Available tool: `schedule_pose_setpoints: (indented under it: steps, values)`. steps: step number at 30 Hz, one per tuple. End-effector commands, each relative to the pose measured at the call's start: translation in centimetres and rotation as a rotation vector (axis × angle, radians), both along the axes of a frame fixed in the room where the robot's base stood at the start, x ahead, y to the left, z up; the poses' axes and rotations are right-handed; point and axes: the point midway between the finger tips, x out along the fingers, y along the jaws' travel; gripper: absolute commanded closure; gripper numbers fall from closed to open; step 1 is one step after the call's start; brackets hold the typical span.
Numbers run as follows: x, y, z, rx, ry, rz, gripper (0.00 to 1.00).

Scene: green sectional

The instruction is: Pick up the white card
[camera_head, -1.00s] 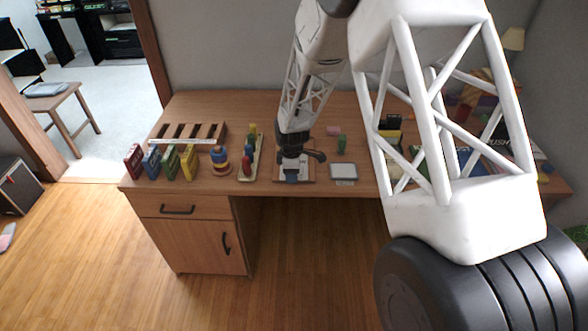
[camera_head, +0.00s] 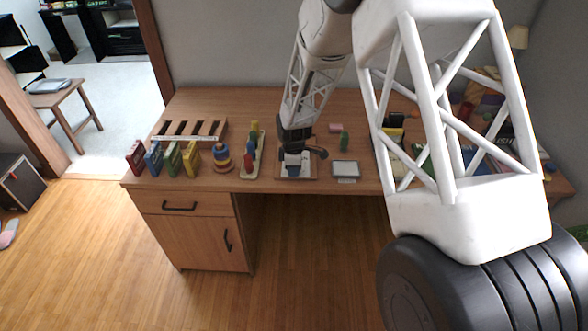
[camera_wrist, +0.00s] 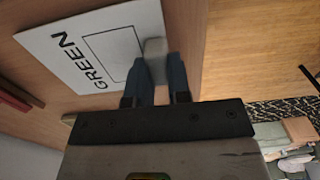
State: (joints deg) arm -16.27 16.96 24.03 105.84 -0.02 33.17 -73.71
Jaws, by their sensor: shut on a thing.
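The white card (camera_wrist: 95,50) fills the upper left of the wrist view, printed with GREEN and an empty black box outline. My gripper (camera_wrist: 158,62) is at the card's right end, shut, with a small pale piece between its dark fingers at the card's edge. In the head view my gripper (camera_head: 293,172) is low over the front of the desk, and the white card (camera_head: 304,171) shows partly beneath it. A brown board (camera_head: 283,177) lies below the card. The gripper hides part of the card, and any gap below it is hard to judge.
On the desk (camera_head: 270,105), a stacking-ring toy (camera_head: 222,158) and a peg board (camera_head: 260,160) stand left of my gripper. A grey-framed pad (camera_head: 346,169) lies just right, with a green object (camera_head: 344,140) behind it. The desk's front edge is close.

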Motion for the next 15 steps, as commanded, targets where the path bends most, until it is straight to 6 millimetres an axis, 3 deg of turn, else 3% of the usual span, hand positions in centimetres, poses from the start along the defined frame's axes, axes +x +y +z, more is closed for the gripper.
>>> schedule_pose_setpoints:
  steps: [10,15]
  values:
    - [0.1,0.0,3.4,0.001,-0.003,0.0,1.0]
    - [-2.5,-0.7,3.4,0.0,0.001,0.0,1.0]
